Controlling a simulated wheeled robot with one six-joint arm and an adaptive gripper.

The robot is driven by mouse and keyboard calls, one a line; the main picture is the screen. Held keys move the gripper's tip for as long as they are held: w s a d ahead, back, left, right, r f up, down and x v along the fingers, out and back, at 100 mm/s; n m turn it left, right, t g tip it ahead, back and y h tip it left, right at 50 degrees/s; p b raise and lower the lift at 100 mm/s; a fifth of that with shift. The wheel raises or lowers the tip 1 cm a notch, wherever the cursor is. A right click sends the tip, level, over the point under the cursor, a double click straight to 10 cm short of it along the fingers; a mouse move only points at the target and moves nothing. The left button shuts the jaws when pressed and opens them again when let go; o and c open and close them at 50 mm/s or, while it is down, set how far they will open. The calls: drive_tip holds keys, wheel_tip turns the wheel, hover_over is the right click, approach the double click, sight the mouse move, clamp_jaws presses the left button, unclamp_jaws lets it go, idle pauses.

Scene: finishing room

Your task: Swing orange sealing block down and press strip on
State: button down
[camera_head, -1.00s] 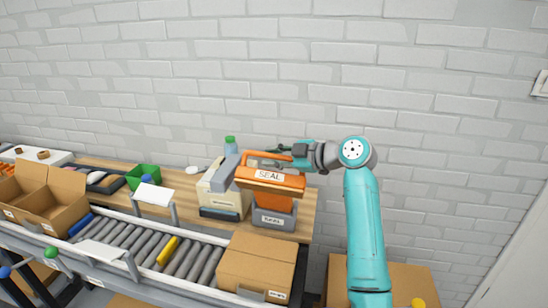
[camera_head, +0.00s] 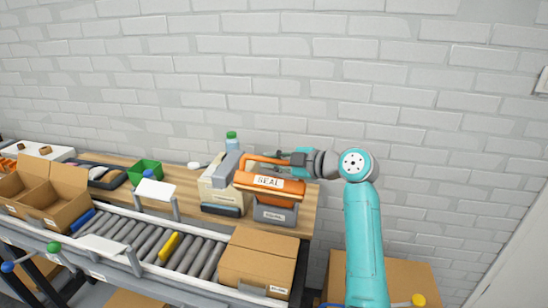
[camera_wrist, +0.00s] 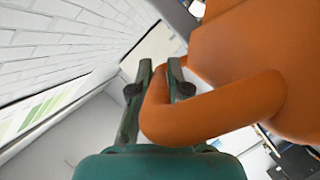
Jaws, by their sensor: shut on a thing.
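The orange sealing block (camera_head: 268,184), labelled SEAL, sits above a grey base (camera_head: 274,212) on the wooden bench. It also fills the right of the wrist view (camera_wrist: 245,45). My gripper (camera_head: 284,158) is at the block's orange handle (camera_head: 258,158), on its upper side. In the wrist view my gripper (camera_wrist: 158,75) has its two dark fingers shut on the handle bar (camera_wrist: 205,118). The closed carton (camera_head: 262,262) lies on the conveyor just in front of the base. I cannot make out a strip on it.
A beige machine (camera_head: 214,190) stands left of the sealing block. A green bin (camera_head: 145,171) and a bottle (camera_head: 232,142) are on the bench. The roller conveyor (camera_head: 150,246) carries an open box (camera_head: 40,195) at far left. The white brick wall is close behind.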

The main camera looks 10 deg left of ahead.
drive_tip(key=c, duration=1.4)
unclamp_jaws()
drive_tip(key=shift+d, duration=0.1)
drive_tip(key=v, duration=1.2)
drive_tip(key=shift+c, duration=0.3)
